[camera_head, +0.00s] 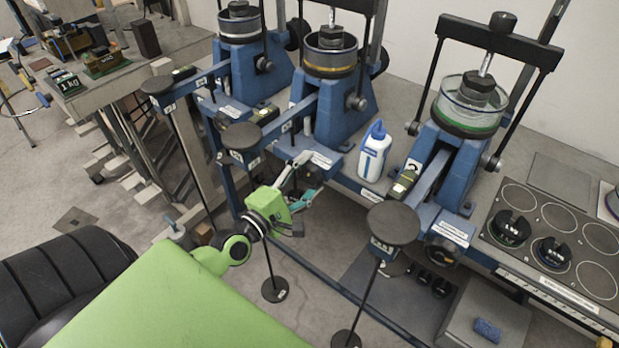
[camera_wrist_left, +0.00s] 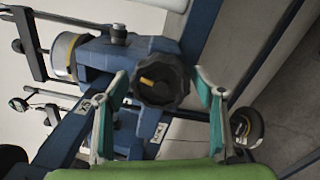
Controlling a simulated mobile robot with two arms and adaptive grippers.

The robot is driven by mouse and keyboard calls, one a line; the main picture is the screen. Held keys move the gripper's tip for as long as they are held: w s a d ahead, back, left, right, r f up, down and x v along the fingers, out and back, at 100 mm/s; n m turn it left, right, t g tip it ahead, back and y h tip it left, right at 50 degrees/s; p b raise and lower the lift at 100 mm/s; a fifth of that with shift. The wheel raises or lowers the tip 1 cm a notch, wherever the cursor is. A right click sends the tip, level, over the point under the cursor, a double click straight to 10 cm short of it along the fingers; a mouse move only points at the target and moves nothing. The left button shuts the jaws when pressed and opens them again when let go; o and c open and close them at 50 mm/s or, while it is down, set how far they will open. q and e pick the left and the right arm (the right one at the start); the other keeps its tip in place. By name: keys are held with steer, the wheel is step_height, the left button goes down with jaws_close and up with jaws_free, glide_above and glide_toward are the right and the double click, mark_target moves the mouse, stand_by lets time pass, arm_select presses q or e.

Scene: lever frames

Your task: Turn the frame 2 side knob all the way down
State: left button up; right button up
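A dark fluted knob (camera_wrist_left: 162,80) with a yellow mark shows in the left wrist view, on the front of a blue lever frame (camera_wrist_left: 115,50). My left gripper (camera_wrist_left: 160,76) is open, with one finger on each side of the knob. Gaps show between the fingertips and the knob, and no contact is visible. My right gripper is in neither view.
A similar blue frame stands to the left (camera_head: 245,65) and another to the right (camera_head: 460,120). A white bottle (camera_head: 374,155) stands between the middle and right frames. A weight tray (camera_head: 555,230) is at right.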

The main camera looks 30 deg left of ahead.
arm_select(q)
steer(key=shift+s+f, duration=0.1)
steer(key=shift+s, duration=0.45)
steer(key=shift+s+a, duration=0.15)
steer(key=shift+s, duration=2.35)
